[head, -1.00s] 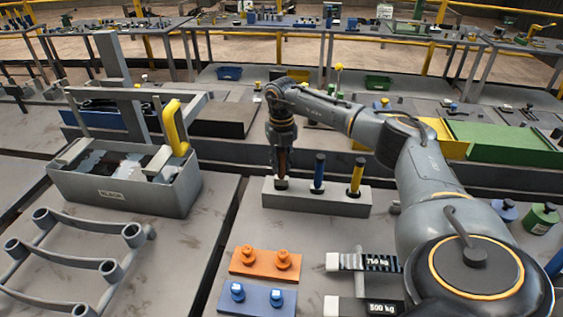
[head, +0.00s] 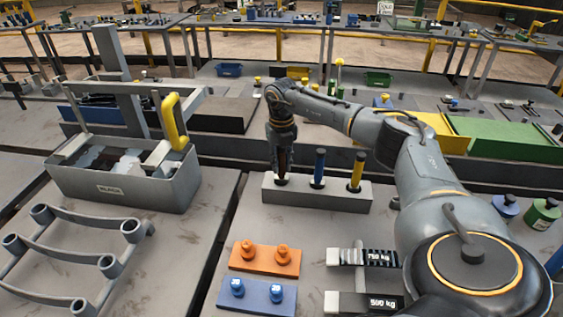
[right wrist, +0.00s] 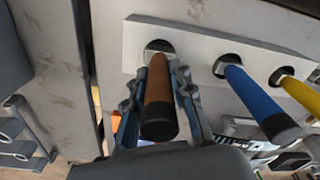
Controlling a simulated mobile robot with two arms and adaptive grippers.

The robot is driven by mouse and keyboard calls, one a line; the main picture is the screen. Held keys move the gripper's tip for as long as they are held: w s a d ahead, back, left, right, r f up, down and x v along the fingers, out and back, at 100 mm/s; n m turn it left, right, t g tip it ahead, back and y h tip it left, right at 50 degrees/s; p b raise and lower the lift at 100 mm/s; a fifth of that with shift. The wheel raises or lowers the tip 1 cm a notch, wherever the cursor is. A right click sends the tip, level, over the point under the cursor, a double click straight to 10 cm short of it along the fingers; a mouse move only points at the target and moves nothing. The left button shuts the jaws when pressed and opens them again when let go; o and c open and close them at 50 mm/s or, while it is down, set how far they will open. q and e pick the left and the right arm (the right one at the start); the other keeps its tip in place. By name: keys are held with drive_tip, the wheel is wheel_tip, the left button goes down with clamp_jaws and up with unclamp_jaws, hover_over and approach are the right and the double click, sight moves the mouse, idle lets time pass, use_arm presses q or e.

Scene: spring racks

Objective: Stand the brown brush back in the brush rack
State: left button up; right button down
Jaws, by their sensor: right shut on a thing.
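The brush rack (head: 330,200) is a grey block with holes in a row. The brown brush (right wrist: 159,100) stands upright at the rack's left hole, its lower end seemingly in the hole. My right gripper (head: 283,152) is shut on the brown handle from above; its fingers flank the handle in the right wrist view. In the head view the gripper hides the top of the brown brush (head: 283,164). A blue brush (head: 319,167) stands in the middle hole and a yellow brush (head: 356,170) in the right one. My left gripper is not in view.
A grey bin with a yellow handle (head: 172,120) stands left of the rack. In front lie an orange block (head: 265,265), a blue block (head: 256,297) and weight-labelled pieces (head: 362,257). A curved tube rack (head: 75,258) is at the lower left.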

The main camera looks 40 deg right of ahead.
drive_tip(key=shift+f, duration=0.2)
drive_tip(key=c, duration=0.6)
unclamp_jaws()
drive_tip(key=shift+r, duration=0.1)
drive_tip(key=shift+r+p, duration=2.85)
drive_tip(key=shift+r, duration=0.6)
drive_tip(key=shift+f, duration=0.1)
